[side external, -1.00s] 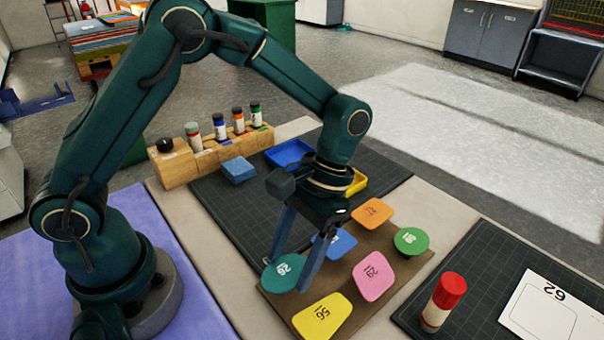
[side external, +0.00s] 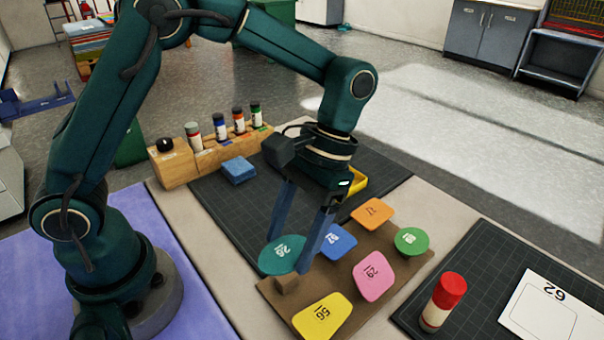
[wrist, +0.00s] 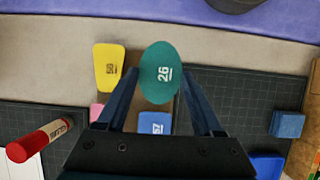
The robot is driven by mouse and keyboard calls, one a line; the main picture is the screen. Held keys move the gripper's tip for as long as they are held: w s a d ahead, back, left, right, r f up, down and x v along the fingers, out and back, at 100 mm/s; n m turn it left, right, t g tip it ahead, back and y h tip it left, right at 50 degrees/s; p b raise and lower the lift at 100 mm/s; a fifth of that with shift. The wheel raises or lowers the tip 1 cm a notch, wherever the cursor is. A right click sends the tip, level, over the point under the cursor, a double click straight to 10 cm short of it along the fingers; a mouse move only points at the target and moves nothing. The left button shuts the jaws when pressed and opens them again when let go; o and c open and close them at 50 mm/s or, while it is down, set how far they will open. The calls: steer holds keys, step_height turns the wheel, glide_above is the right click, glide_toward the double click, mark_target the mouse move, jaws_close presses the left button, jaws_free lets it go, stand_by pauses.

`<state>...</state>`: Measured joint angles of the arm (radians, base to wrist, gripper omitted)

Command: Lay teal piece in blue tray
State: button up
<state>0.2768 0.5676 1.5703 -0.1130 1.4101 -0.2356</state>
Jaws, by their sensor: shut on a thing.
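The teal piece (side external: 280,256), an oval marked 26, is between the fingers of my gripper (side external: 289,254), which is shut on it. It is raised above a small brown block (side external: 288,285) at the corner of the brown board. In the wrist view the teal piece (wrist: 160,72) shows face-on between the fingertips. The blue tray is hidden behind my wrist in the side view; a part of it (wrist: 268,166) shows at the bottom right of the wrist view.
The brown board holds blue (side external: 337,241), pink (side external: 372,275), yellow (side external: 322,316), orange (side external: 372,212) and green (side external: 411,241) pieces. A yellow tray (side external: 358,181), a blue block (side external: 238,170), a wooden rack (side external: 173,168) with bottles and a red-capped bottle (side external: 443,303) stand around.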

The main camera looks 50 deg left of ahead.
stand_by(0.5)
